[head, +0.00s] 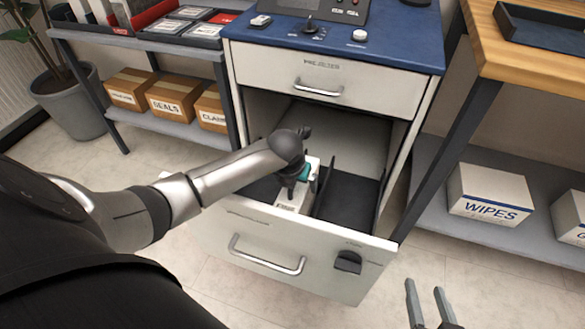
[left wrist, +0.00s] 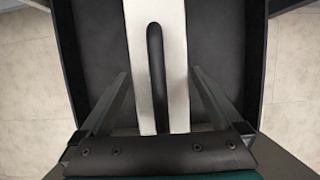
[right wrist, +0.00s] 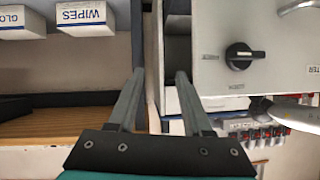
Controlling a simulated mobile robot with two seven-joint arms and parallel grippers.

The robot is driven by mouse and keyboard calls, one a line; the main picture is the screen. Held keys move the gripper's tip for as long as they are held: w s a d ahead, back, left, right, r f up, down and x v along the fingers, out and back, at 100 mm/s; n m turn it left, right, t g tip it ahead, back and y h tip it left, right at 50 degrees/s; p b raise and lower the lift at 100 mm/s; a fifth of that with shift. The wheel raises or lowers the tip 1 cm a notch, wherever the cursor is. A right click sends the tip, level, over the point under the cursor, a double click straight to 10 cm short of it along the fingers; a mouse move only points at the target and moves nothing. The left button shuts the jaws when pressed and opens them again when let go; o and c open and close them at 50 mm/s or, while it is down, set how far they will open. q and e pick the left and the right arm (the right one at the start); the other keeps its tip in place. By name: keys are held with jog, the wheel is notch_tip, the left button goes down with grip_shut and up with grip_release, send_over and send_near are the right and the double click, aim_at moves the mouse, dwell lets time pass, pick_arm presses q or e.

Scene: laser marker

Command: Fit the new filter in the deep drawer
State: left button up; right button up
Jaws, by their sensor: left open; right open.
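The deep drawer (head: 225,222) is pulled open below the upper drawer (head: 290,73). A white filter block (head: 290,204) with a label on its end sits in its left part, beside a dark divider (head: 325,182). My left gripper (head: 294,184) is down in the drawer above the block. In the left wrist view the white filter (left wrist: 178,60), with a long dark strip along its top, lies between the open fingers, which show gaps on both sides. My right gripper (head: 424,289) is open and empty, right of the drawer front; its fingers (right wrist: 160,73) also show in the right wrist view.
The drawer front has a bar handle (head: 267,262) and a black knob (head: 348,262). A shelf with boxes (head: 172,98) stands at left. A wooden bench (head: 500,55) stands at right, with a wipes box (head: 490,192) on its lower shelf. Floor before the drawer is clear.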

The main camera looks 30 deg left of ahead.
pick_arm(q)
jog(key=shift+p+v, duration=0.65)
jog(key=shift+v, duration=0.5)
jog(key=shift+p+v, duration=0.45)
jog(key=shift+v, duration=0.35)
jog(key=p+v, duration=0.2)
jog(key=v, duration=0.2)
jog(key=shift+r, duration=0.2)
jog(key=shift+p+v, duration=0.6)
jog(key=shift+v, duration=0.25)
jog(key=shift+s+d+r, duration=0.1)
jog(key=shift+s+r, duration=0.25)
jog(key=shift+r, duration=0.2)
pick_arm(e)
jog(key=s+d+f+g+h, duration=0.4)
jog(key=s+d+g, duration=0.1)
jog(key=d+g, duration=0.2)
jog(key=shift+s+d+m+g, duration=0.3)
jog(key=shift+s+d, duration=0.05)
jog(key=shift+d, duration=0.25)
pick_arm(q)
jog(key=shift+p, duration=0.3)
pick_arm(e)
jog(key=shift+f, duration=0.15)
